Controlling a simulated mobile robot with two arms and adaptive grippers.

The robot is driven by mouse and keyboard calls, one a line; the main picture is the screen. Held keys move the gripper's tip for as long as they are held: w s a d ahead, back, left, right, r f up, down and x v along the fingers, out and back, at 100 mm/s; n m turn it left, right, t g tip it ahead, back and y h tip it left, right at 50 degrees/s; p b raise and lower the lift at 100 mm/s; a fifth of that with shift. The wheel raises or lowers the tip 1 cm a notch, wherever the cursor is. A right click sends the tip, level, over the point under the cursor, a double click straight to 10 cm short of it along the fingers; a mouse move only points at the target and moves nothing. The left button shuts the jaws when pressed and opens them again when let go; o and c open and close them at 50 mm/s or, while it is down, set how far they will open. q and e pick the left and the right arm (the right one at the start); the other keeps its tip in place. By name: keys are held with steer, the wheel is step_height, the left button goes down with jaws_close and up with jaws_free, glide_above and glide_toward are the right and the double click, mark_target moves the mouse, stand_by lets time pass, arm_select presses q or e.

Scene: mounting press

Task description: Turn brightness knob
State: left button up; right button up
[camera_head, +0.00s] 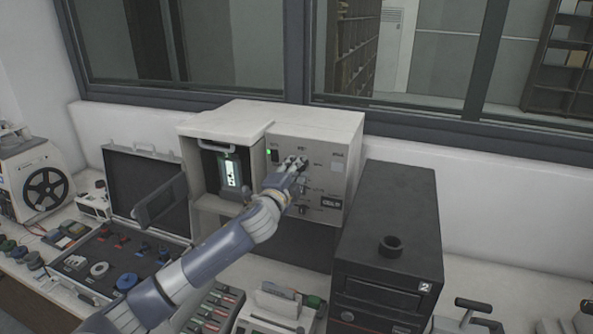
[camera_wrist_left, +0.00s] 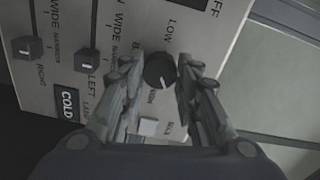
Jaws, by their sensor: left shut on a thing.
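The cream machine (camera_head: 315,130) stands on the worktop by the window, with a front panel of knobs and switches. My left gripper (camera_head: 297,165) reaches its upper panel from the front left. In the left wrist view a round black knob (camera_wrist_left: 159,71) with a light pointer mark sits between the fingertips of my left gripper (camera_wrist_left: 165,75). The gripper is shut on this knob. "LOW" is printed beside it; the rest of its label is partly hidden by the fingers. My right gripper is not in view.
The machine's open bay (camera_head: 230,172) glows at left. A black box (camera_head: 388,235) stands close on the right. An open case (camera_head: 145,200) lies on the left.

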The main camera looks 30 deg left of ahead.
arm_select(q)
steer(key=m, duration=0.4)
steer(key=shift+r+m, duration=0.1)
steer(key=shift+m, duration=0.3)
steer(key=shift+a, duration=0.1)
steer(key=o, duration=1.1)
steer(key=shift+v, duration=5.95)
